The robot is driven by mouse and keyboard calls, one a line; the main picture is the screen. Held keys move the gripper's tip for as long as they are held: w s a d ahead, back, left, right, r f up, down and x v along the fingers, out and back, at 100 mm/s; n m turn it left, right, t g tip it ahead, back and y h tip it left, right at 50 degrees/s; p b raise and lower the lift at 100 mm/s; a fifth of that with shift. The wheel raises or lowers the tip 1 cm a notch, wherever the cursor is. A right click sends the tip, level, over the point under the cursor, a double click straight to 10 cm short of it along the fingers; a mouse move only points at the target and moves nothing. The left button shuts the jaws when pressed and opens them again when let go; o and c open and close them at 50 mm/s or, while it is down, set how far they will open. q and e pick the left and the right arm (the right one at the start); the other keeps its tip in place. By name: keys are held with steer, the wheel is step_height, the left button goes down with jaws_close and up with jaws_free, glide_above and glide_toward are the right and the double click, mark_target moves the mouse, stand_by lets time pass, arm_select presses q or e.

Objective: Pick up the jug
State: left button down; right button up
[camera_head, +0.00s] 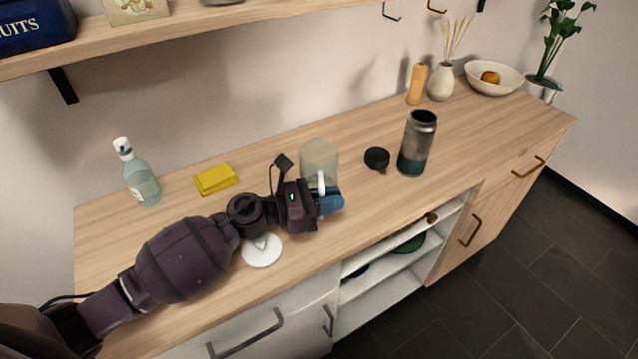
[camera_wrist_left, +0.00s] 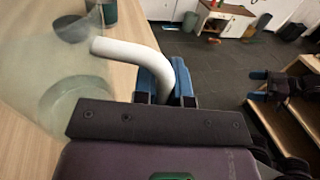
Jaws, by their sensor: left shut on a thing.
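The jug (camera_head: 319,158) is a see-through, pale greenish vessel with a white handle, standing upright near the middle of the counter in the head view. In the left wrist view the jug (camera_wrist_left: 42,85) is at the left, and its white handle (camera_wrist_left: 128,50) curves between the blue fingers. My left gripper (camera_head: 330,199) is shut on the handle, in front of the jug. The gripper hides the jug's base, so I cannot tell whether it touches the counter. My right gripper (camera_wrist_left: 258,85) shows at the right of the left wrist view, blue fingertips apart and empty.
A white lid (camera_head: 262,251) lies by my left forearm. A yellow sponge (camera_head: 215,179) and clear bottle (camera_head: 138,175) stand left. A black lid (camera_head: 377,158) and dark flask (camera_head: 417,143) are right of the jug. A shelf (camera_head: 190,27) hangs above the back left.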

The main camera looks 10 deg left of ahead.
arm_select(q)
steer(key=shift+r, duration=0.25)
stand_by(0.3)
